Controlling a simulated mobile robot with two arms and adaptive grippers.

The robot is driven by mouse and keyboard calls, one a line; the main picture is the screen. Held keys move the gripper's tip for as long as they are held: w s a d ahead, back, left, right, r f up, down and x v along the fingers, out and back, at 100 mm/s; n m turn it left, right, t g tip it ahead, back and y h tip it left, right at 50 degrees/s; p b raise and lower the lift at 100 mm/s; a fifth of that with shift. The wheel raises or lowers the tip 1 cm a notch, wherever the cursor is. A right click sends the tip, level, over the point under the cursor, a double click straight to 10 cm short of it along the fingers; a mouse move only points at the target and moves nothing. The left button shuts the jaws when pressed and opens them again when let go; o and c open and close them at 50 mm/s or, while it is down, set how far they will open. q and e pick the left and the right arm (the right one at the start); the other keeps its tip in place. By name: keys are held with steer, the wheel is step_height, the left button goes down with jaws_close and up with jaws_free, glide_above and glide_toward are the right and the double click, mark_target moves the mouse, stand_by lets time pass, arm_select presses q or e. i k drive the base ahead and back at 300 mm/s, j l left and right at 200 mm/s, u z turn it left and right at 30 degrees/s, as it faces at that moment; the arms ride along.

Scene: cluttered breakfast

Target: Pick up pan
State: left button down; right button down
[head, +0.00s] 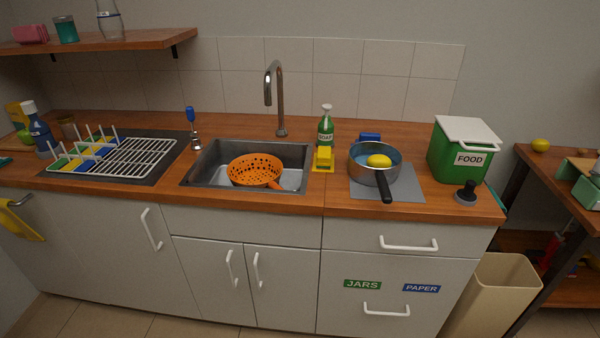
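The pan (359,174) is a metal pot with a black handle (384,186) that points toward the counter's front edge. It stands on a grey mat (406,190) on the right part of the wooden counter. A yellow lemon-like item (379,161) shows inside or at the top of the pan, over a blue interior. Neither of my grippers is in the head view.
A green food bin (446,158) stands right of the pan, with a small black-knobbed item (466,193) in front. A soap bottle (325,127) and yellow item (323,160) stand left. The sink (210,168) holds an orange colander (255,170). A dish rack (140,157) is farther left.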

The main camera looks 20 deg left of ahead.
mark_target(359, 152)
steer(key=i+j+u, duration=0.2)
steer(key=u, duration=0.25)
steer(key=i+j+u, duration=0.1)
steer(key=i+u, duration=0.4)
steer(key=k, duration=0.1)
